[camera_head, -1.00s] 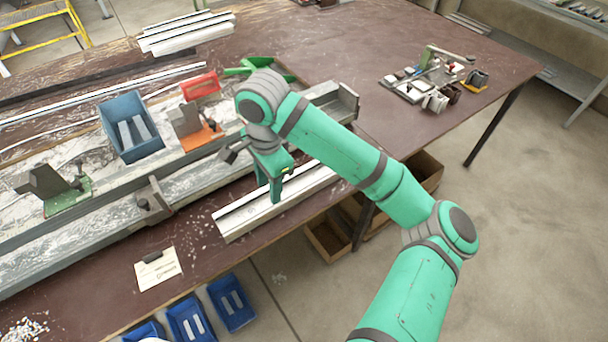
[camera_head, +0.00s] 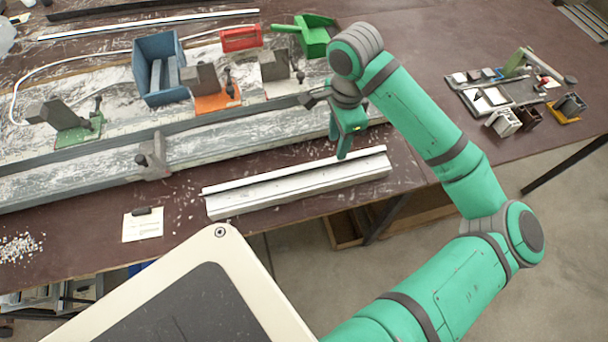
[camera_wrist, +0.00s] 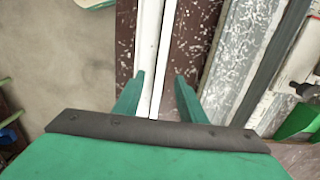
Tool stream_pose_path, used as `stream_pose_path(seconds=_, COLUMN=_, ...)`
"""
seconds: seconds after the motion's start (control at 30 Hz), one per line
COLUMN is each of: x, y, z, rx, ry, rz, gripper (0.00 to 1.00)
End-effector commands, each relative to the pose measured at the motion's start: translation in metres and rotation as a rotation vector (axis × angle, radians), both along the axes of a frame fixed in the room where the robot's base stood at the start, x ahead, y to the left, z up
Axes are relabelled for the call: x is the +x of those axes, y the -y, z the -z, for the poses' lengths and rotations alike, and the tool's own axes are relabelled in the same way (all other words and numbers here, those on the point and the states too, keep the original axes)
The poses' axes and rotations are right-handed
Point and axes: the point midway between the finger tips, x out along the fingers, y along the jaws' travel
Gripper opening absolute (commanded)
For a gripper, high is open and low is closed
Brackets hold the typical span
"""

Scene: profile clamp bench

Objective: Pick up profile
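The profile (camera_head: 300,187) is a long, pale, grooved metal bar. It lies on the front part of the brown bench top, in front of the long rail. My gripper (camera_head: 339,146) is over the right half of the profile, near its far edge, with fingers pointing down. In the wrist view the profile (camera_wrist: 150,50) runs up the picture between the spread fingers of my gripper (camera_wrist: 160,80). The left finger overlaps its left edge, and a dark gap shows before the right finger. The gripper is open and empty. I cannot tell whether a finger touches the profile.
The grey rail (camera_head: 90,182) with clamp blocks runs behind the profile. A blue bin (camera_head: 160,68), a red box (camera_head: 241,38) and a green scoop (camera_head: 312,36) stand farther back. A paper note (camera_head: 143,224) lies left. A fixture (camera_head: 505,92) stands right.

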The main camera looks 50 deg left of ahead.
Motion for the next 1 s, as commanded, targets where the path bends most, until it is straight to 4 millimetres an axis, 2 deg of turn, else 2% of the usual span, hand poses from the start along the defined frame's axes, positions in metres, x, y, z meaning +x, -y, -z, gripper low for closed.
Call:
stream_pose_path(seconds=0.1, x=0.001, y=0.001, z=0.016, rx=-0.001, ry=0.000, rz=0.001, gripper=0.38)
stream_pose_path(seconds=0.37, x=0.003, y=0.000, z=0.033, rx=-0.001, ry=0.001, rz=-0.001, gripper=0.38)
stream_pose_path(seconds=0.53, x=0.010, y=-0.001, z=0.056, rx=-0.003, ry=0.001, rz=-0.001, gripper=0.38)
stream_pose_path(seconds=0.7, x=0.009, y=-0.002, z=0.074, rx=-0.001, ry=0.000, rz=-0.003, gripper=0.38)
stream_pose_path(seconds=0.97, x=0.010, y=-0.002, z=0.077, rx=0.000, ry=0.000, rz=-0.002, gripper=0.38)
stream_pose_path(seconds=1.0, x=0.010, y=-0.002, z=0.077, rx=0.000, ry=0.000, rz=-0.002, gripper=0.35)
